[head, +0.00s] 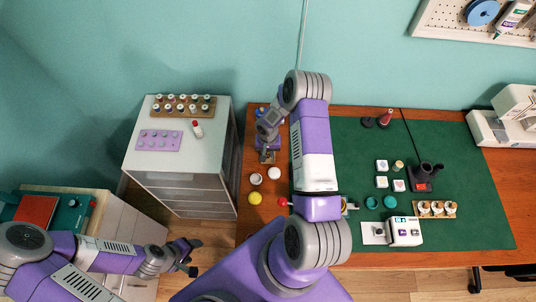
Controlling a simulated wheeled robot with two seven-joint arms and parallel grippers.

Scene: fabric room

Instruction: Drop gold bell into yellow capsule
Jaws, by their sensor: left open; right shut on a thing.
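A small round yellow piece (255,198), which looks like the yellow capsule or a part of it, sits near the left front of the wooden table. I cannot tell whether it is open. My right gripper (267,158) points down over the table's left side, behind the yellow piece and apart from it. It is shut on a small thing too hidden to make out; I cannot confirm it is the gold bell. No gold bell shows clearly elsewhere. My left gripper (190,257) is open and empty, low at the left, off the table.
White pieces (274,174) (256,179) and a red piece (283,202) lie near the yellow one. My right forearm hides part of the table. A drawer cabinet (190,150) stands left.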

